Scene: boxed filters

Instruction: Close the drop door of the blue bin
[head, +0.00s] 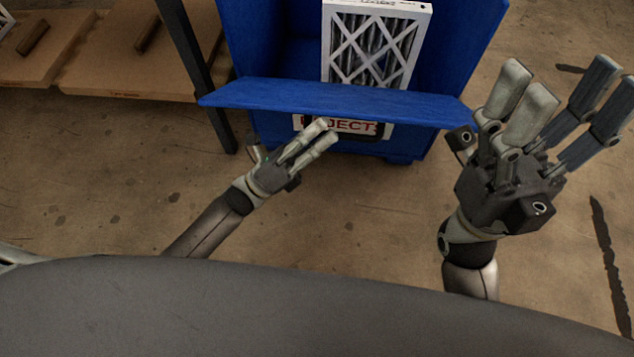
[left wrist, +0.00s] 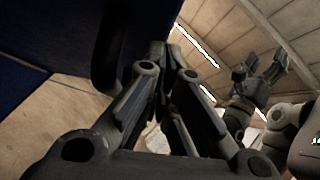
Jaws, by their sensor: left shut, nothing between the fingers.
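The blue bin (head: 462,45) stands ahead of me in the head view. Its drop door (head: 340,101) is folded down and sticks out toward me, roughly level. My left gripper (head: 320,135) is shut and empty, its fingertips below the door's front edge and over the label on the bin's front. I cannot tell whether they touch the door. In the left wrist view the left fingers (left wrist: 170,75) show close together beside a dark blue panel (left wrist: 60,35). My right gripper (head: 558,92) is open and empty, right of the door.
A boxed filter (head: 375,45) stands upright in the bin behind the door. A label reading "REJECT" (head: 357,127) is on the bin's front, partly covered. A wooden shelf (head: 130,65) with a dark post (head: 196,75) stands left. The concrete floor (head: 350,205) in front is clear.

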